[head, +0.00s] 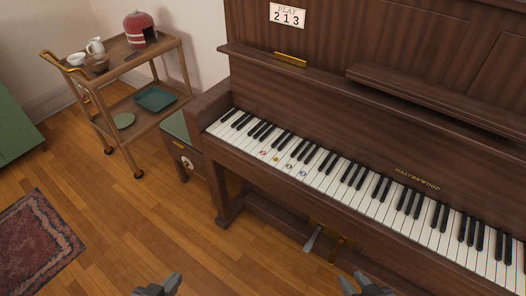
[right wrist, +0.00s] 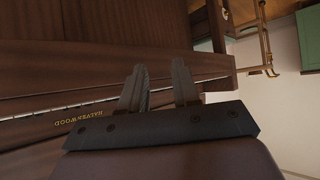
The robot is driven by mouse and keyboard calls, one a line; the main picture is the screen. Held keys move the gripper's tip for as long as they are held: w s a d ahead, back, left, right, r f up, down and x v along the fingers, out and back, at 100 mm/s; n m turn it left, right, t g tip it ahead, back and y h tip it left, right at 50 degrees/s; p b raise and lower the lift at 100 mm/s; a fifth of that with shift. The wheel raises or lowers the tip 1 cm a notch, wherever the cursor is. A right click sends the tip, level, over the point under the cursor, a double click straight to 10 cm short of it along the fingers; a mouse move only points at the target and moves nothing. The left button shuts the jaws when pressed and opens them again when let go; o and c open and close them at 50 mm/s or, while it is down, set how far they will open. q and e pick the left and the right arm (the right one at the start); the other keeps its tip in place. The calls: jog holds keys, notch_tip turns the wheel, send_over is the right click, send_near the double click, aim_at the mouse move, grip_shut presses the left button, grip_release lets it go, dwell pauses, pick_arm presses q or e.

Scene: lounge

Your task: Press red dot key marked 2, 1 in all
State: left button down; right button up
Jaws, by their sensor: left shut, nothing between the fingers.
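The dark wooden upright piano (head: 330,45) has several keys with small round coloured dots toward the left of its keyboard. A red dot key (head: 263,153) is the leftmost of these, and a blue dot key (head: 303,173) is the rightmost. The numbers on the dots are too small to read. My left gripper (head: 170,283) is shut and empty at the bottom of the head view, well apart from the keys. My right gripper (head: 356,281) is at the bottom right, also apart from the keys. In the right wrist view its fingers (right wrist: 160,68) are spread with nothing between them.
A card reading "PLAY 2 1 3" (head: 289,16) is on the piano front. A stool (head: 178,140) stands at the piano's left end. A wooden trolley (head: 125,80) with pots is behind it. A rug (head: 35,245) lies at left; the floor between is clear.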

grip_shut()
dwell(1.5)
